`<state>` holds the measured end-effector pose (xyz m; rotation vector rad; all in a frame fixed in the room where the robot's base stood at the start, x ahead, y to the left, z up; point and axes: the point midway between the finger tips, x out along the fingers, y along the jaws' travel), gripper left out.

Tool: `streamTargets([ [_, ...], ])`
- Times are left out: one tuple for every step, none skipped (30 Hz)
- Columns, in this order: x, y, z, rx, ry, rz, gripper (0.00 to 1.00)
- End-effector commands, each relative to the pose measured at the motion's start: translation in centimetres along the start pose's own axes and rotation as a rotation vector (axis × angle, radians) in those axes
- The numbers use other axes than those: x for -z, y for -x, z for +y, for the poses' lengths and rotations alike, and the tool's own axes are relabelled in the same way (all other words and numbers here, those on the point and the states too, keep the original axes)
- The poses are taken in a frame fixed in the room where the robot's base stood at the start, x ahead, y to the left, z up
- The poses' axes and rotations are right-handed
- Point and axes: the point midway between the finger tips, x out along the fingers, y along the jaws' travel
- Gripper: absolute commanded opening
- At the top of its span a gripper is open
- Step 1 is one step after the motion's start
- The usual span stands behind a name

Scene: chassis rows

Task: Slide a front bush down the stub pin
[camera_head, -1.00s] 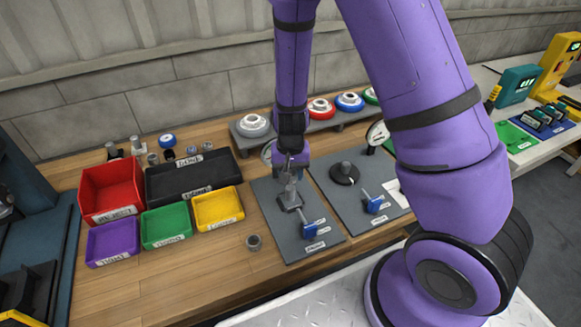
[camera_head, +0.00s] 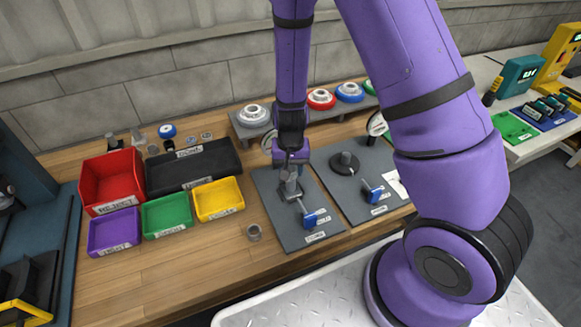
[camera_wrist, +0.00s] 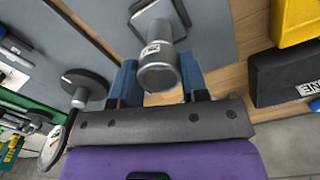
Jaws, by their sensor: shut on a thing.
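A grey plate (camera_head: 271,181) on the bench carries a grey stub-pin fixture (camera_head: 289,196), which also shows in the wrist view (camera_wrist: 154,14). My gripper (camera_head: 291,176) points down over this fixture. In the wrist view, its blue fingers (camera_wrist: 158,88) stand on either side of a short grey round bush (camera_wrist: 158,75) and are shut on it. The bush is in line with the fixture behind it; I cannot tell how far it sits around the pin. Another grey bush (camera_head: 253,232) stands loose on the wood, left of the plate.
A blue-handled clamp (camera_head: 310,219) stands at the plate's near end. A second plate (camera_head: 335,182) to the right holds a black disc (camera_head: 344,164) with a grey hub. Red (camera_head: 111,178), purple (camera_head: 114,232), green (camera_head: 166,216) and yellow (camera_head: 219,199) bins stand left.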

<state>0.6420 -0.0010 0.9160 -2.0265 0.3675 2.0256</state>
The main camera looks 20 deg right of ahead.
Motion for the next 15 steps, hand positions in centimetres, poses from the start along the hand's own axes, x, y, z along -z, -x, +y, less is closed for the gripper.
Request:
streamTargets([
  [0.01, 0.02, -0.01, 0.000, 0.000, 0.000, 0.15],
  [0.02, 0.02, -0.01, 0.000, 0.000, 0.001, 0.15],
  [0.02, 0.02, -0.01, 0.000, 0.000, 0.001, 0.15],
  [0.02, 0.02, -0.01, 0.000, 0.000, 0.001, 0.15],
  [0.02, 0.02, -0.01, 0.000, 0.000, 0.001, 0.15],
  [0.02, 0.02, -0.01, 0.000, 0.000, 0.001, 0.15],
  [0.02, 0.01, -0.01, 0.000, 0.000, 0.001, 0.15],
  [0.02, -0.01, -0.01, 0.000, 0.000, 0.001, 0.15],
  [0.02, -0.04, 0.00, 0.000, 0.000, 0.001, 0.15],
  [0.02, -0.07, 0.00, 0.000, 0.000, 0.001, 0.15],
  [0.02, -0.11, 0.00, 0.000, 0.000, 0.000, 0.15],
  [0.03, -0.17, 0.01, 0.000, 0.000, 0.001, 0.15],
  [0.03, -0.22, 0.01, 0.000, 0.000, 0.001, 0.15],
  [0.03, -0.28, 0.02, 0.000, 0.000, 0.001, 0.15],
  [0.04, -0.35, 0.02, 0.000, 0.000, 0.001, 0.15],
])
